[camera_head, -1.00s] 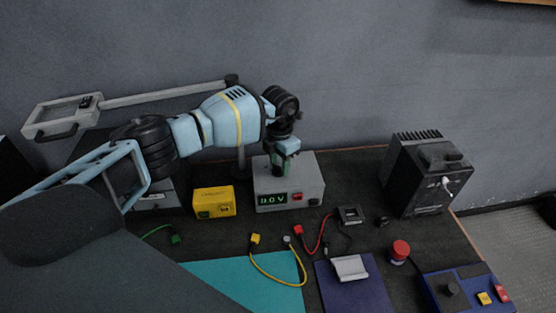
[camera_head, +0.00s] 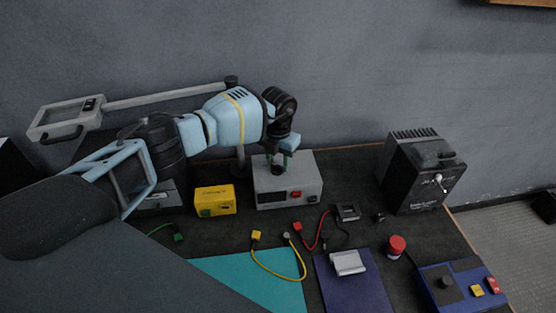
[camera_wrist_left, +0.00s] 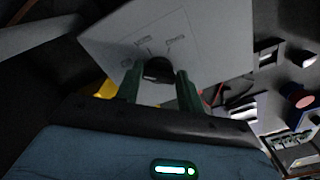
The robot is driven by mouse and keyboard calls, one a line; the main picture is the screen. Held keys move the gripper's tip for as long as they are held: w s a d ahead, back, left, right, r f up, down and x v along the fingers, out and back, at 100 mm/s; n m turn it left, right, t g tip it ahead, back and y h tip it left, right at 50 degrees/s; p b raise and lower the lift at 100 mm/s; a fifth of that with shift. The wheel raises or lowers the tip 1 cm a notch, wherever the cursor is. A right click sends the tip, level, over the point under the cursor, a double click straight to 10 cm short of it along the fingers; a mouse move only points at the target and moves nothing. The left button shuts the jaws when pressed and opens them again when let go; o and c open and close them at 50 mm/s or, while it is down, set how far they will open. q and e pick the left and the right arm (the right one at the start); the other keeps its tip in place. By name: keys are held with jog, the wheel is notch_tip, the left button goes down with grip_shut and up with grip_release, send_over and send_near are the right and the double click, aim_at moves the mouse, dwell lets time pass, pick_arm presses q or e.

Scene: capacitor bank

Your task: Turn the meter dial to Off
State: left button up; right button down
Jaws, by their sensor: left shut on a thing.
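The meter (camera_head: 305,181) is a light grey box near the back middle of the bench, with a red button and a display (camera_head: 271,198) on its front. The display is dark. Its round black dial (camera_head: 277,169) is on the top face; in the left wrist view the dial (camera_wrist_left: 157,69) sits between the green fingertips, beside small printed labels too blurred to read. My left gripper (camera_head: 279,158) points down over the meter and is shut on the dial. My right gripper is not in view.
A yellow box (camera_head: 214,200) stands left of the meter, and a black finned unit (camera_head: 424,175) stands at the right. Yellow and red leads, a red knob (camera_head: 396,245) and a blue control box (camera_head: 458,288) lie in front. The wall is close behind.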

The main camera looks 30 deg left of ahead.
aim_at(278, 165)
pick_arm(q)
jog(key=o, duration=1)
notch_tip(278, 165, up, 8)
jog(key=shift+f+p, duration=0.1)
jog(key=shift+p, duration=0.2)
jog(key=shift+s+f, duration=0.1)
